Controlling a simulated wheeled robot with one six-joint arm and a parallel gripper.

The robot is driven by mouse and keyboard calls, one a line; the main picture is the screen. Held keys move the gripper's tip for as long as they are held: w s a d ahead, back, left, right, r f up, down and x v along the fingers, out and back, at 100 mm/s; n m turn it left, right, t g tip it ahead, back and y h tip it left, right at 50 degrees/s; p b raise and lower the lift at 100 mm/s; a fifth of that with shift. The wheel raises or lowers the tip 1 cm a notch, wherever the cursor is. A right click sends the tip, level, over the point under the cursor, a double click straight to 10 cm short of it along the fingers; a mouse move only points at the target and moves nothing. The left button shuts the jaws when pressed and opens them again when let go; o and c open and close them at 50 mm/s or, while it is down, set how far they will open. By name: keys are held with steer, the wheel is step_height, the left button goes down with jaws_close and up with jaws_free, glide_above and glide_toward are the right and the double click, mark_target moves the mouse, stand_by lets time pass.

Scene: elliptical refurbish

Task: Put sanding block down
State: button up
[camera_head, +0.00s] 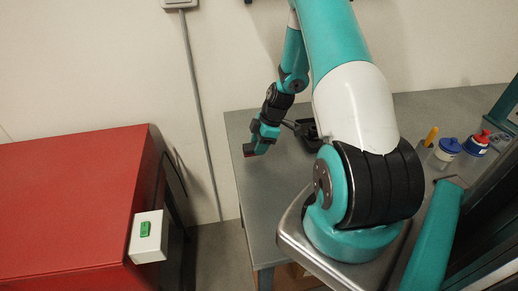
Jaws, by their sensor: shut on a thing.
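My gripper (257,147) is in the camera_head view, over the left part of the grey workbench (240,180). It is shut on a small reddish-brown piece, which looks like the sanding block (249,150). Only a little of the block shows at the fingertips, and the fingers hide the rest. The block is near the bench's left edge. I cannot tell whether it touches the bench top or hangs just above it.
A dark object (307,132) lies right of my gripper, partly behind my arm. A yellow-topped item (431,135), a blue-lidded jar (447,147) and a red-capped bottle (477,142) stand at right. A red cabinet (70,200) with a white green-button box (148,248) stands left, across a gap.

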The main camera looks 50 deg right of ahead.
steer(key=shift+f, duration=1.55)
steer(key=shift+f, duration=0.2)
steer(key=o, duration=1.2)
steer(key=shift+r, duration=0.1)
steer(key=shift+r, duration=0.1)
